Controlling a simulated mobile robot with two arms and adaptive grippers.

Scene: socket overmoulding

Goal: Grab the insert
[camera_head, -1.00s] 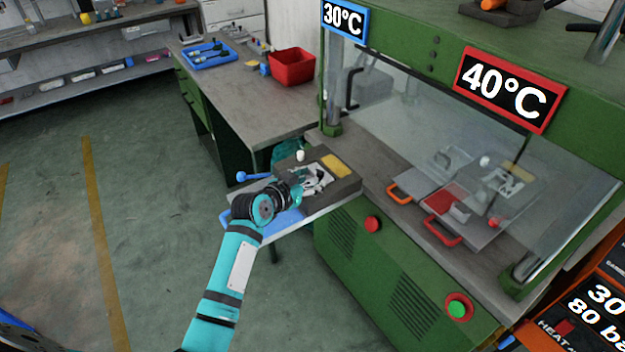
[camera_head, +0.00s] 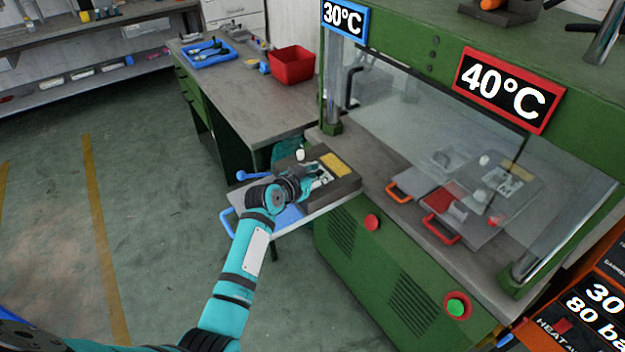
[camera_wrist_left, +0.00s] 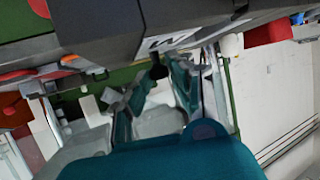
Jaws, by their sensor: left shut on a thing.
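My left gripper (camera_head: 317,177) is over the dark mould block (camera_head: 343,189) on the pulled-out tray. It also shows in the left wrist view (camera_wrist_left: 158,82), its two teal fingers pointing at the mould. The fingers are shut on a small dark piece (camera_wrist_left: 158,71), which looks like the insert. In the head view the wrist and fingers hide the held piece. I cannot tell whether it still touches the mould. The mould has a yellow plate (camera_head: 336,164) and a white knob (camera_head: 300,155). My right gripper is not in view.
The green press (camera_head: 350,255) stands right of the mould, with a clear guard and trays with orange (camera_head: 398,192) and red (camera_head: 441,231) handles. The pulled-out tray has a blue handle (camera_head: 227,222). A bench behind holds a red bin (camera_head: 292,68) and a blue tray (camera_head: 209,54). Floor at left is clear.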

